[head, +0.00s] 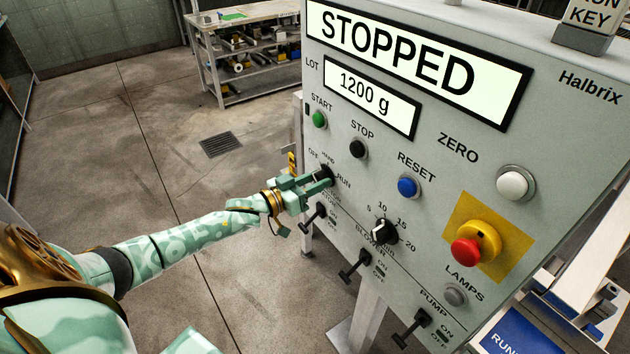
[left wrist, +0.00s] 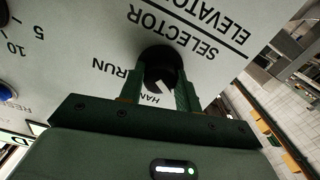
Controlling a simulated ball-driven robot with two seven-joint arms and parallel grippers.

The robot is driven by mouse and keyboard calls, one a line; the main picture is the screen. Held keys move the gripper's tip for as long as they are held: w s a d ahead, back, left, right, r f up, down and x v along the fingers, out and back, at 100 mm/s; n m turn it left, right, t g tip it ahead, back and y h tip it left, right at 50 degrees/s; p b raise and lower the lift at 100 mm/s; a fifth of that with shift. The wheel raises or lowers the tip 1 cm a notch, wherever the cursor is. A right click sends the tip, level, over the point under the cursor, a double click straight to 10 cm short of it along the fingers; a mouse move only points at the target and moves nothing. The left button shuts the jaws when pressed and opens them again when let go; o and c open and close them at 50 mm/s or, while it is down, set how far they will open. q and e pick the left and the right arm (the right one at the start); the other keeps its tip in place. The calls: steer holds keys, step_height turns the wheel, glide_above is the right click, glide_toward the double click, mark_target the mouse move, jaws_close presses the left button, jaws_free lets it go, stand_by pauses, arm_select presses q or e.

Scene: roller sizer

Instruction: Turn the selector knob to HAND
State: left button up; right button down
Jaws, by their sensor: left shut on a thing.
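The black selector knob (head: 327,172) is on the grey control panel (head: 440,180), with OFF, HAND and RUN labels around it. My left gripper (head: 318,180) reaches it from the left and is shut on it. In the left wrist view the knob (left wrist: 160,62) sits between the fingers of my left gripper (left wrist: 160,92). A white mark shows on the knob's side nearer the partly covered HAND label (left wrist: 150,98); its exact direction is unclear. RUN (left wrist: 113,71) is readable beside it. My right gripper is not in view.
The panel display (head: 400,55) reads STOPPED. START (head: 320,119), STOP (head: 359,148) and RESET (head: 408,187) buttons are above and right of the knob. Floor left of the panel is clear.

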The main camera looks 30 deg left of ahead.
arm_select(q)
steer(key=m, duration=0.2)
steer(key=shift+m+p, duration=0.3)
steer(key=shift+m, duration=0.1)
steer(key=m, duration=0.2)
steer(key=shift+m, duration=0.4)
steer(key=m, duration=0.5)
steer(key=shift+m, duration=0.4)
steer(key=o, duration=1)
steer(key=shift+c, duration=0.2)
